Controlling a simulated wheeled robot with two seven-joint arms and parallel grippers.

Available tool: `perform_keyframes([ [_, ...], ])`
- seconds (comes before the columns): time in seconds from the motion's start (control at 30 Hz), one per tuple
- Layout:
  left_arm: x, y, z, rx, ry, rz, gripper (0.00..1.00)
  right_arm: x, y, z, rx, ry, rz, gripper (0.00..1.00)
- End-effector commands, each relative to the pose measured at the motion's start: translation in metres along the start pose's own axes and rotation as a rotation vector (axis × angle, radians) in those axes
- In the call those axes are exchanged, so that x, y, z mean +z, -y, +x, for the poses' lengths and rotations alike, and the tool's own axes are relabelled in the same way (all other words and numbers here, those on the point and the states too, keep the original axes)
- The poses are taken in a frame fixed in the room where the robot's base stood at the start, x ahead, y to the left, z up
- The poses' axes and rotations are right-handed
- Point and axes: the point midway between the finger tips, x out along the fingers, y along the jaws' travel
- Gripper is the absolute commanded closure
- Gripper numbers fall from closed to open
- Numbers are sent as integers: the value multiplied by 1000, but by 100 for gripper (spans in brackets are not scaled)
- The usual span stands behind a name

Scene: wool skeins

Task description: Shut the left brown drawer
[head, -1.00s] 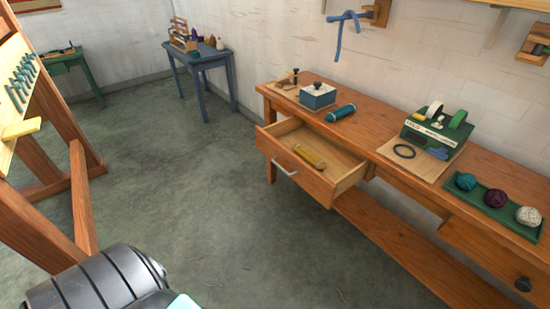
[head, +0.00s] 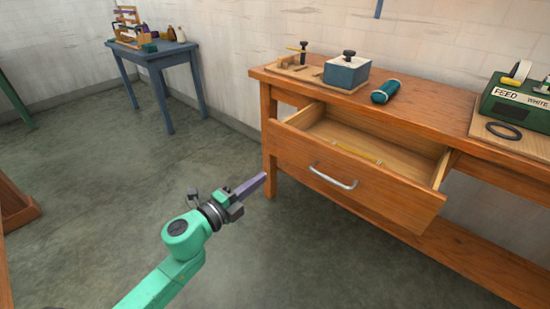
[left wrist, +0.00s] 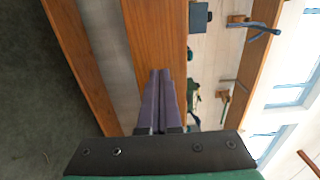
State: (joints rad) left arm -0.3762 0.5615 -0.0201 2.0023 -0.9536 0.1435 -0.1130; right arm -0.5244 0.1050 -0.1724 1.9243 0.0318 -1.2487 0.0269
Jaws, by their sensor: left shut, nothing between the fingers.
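The left brown drawer (head: 315,178) stands pulled open from the wooden workbench (head: 425,118). It has a silver bar handle (head: 333,176) on its front, and a yellow item (head: 357,153) lies inside, mostly hidden by the drawer front. My left gripper (head: 262,178), with purple fingers, is shut and empty, to the left of the drawer front and apart from the handle. In the left wrist view its fingers (left wrist: 160,75) are together, pointing toward an orange-brown wood face. My right gripper is not in view.
On the bench stand a blue box (head: 346,73), a teal roll (head: 385,91), a black ring (head: 503,131) and a green device (head: 515,100). A blue table (head: 160,62) stands at the back left.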

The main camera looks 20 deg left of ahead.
Motion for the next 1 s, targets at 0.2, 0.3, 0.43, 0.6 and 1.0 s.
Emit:
perform_keyframes([
  [0.2,2,4,40,-3,4,1,100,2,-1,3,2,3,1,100],
  [0.3,2,3,62,-2,4,-2,100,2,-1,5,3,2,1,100],
  [0.43,3,3,91,-2,6,-3,100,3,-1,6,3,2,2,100],
  [0.6,3,1,121,0,6,-3,100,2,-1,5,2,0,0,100],
  [1.0,2,0,134,2,5,-5,100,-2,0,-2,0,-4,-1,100],
])
